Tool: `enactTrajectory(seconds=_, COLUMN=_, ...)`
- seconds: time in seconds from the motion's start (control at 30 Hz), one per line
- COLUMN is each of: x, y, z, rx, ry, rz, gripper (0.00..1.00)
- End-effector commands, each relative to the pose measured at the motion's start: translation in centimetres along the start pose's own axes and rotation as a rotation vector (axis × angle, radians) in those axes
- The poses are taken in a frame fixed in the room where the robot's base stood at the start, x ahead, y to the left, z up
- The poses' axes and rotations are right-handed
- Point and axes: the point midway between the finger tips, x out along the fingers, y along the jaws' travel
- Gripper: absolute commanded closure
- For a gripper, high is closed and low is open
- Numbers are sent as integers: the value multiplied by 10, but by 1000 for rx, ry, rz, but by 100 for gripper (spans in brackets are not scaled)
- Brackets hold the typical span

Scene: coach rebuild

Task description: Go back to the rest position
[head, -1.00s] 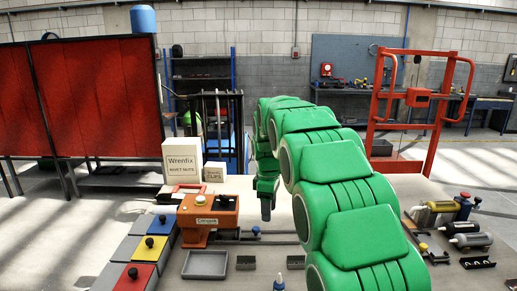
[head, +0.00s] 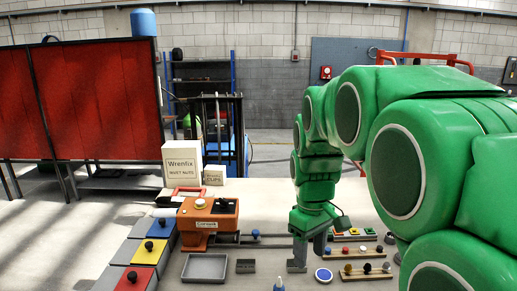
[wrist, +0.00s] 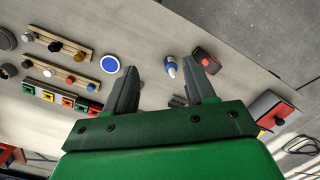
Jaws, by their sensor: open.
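My gripper (head: 308,254) hangs at the end of my green arm, low over the light worktop (head: 262,190), a little right of centre in the head view. In the wrist view my gripper (wrist: 161,72) shows two grey fingers spread apart with nothing held between them. A small blue-and-white bottle (wrist: 171,68) appears between the fingertips in that view, apart from them on the worktop. A round blue disc with a white rim (head: 323,275) lies close to the fingers in the head view. My upper arm links fill the right side there.
An orange machine (head: 208,221) stands left of the gripper, with a grey tray (head: 204,267) before it. Wooden strips with coloured knobs (head: 366,272) lie to the right. White boxes (head: 182,165) stand at the back. The worktop behind the gripper is largely clear.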

Motion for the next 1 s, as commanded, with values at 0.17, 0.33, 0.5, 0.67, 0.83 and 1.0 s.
enactTrajectory(seconds=0.17, x=5, y=-19, z=42, rx=112, ry=-6, rz=-8, gripper=45)
enactTrajectory(seconds=0.33, x=13, y=-38, z=80, rx=216, ry=-16, rz=-16, gripper=45)
enactTrajectory(seconds=0.5, x=24, y=-58, z=117, rx=319, ry=-27, rz=-24, gripper=45)
enactTrajectory(seconds=0.67, x=36, y=-78, z=150, rx=415, ry=-36, rz=-30, gripper=45)
enactTrajectory(seconds=0.83, x=52, y=-99, z=184, rx=515, ry=-45, rz=-34, gripper=45)
enactTrajectory(seconds=1.0, x=66, y=-116, z=210, rx=596, ry=-52, rz=-37, gripper=45)
